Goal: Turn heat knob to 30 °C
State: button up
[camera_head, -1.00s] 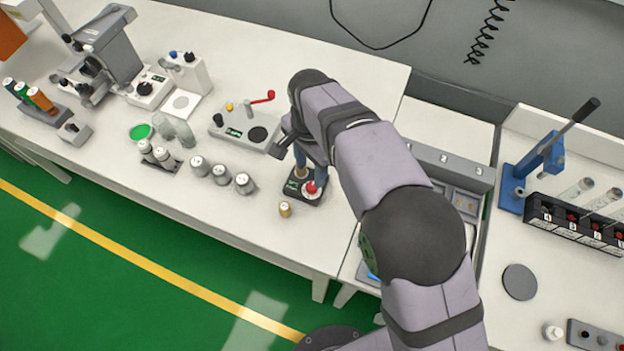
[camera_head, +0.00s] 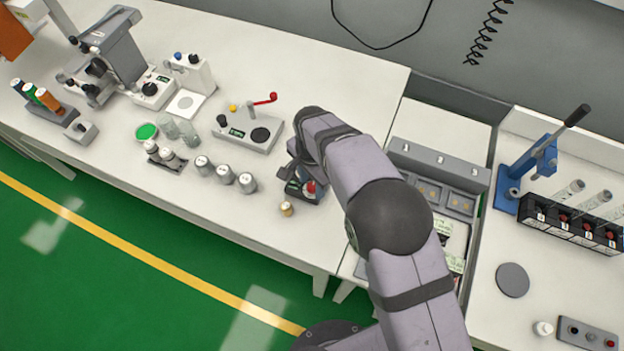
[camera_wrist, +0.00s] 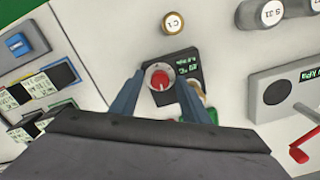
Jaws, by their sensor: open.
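A small dark heater unit (camera_head: 295,188) stands near the front edge of the left table, with lit green digits too small to read. Its round knob has a red cap (camera_wrist: 160,80) on a pale dial, also visible in the head view (camera_head: 310,187). My gripper (camera_wrist: 161,77) is open, with one blue-grey finger on each side of the knob in the wrist view. I cannot tell whether the fingers touch it. In the head view my wrist covers the back of the unit and most of the fingers.
A brass-capped vial (camera_head: 286,208), marked C1 in the wrist view (camera_wrist: 173,22), stands just in front of the unit. Several grey-capped bottles (camera_head: 223,175) stand to the left. A grey device with a red lever (camera_head: 265,99) is behind. Bare tabletop lies behind my wrist.

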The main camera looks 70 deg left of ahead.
jog(key=c, duration=1.1)
jog(key=shift+o, duration=0.2)
jog(key=shift+f+n+b, duration=0.1)
jog(key=shift+n+b, duration=0.75)
jog(key=shift+n, duration=0.15)
jog(key=n+b, duration=0.2)
jog(key=n, duration=0.1)
jog(key=shift+n, duration=0.3)
jog(key=n+b, duration=0.1)
jog(key=n, duration=0.5)
jog(key=shift+b, duration=0.4)
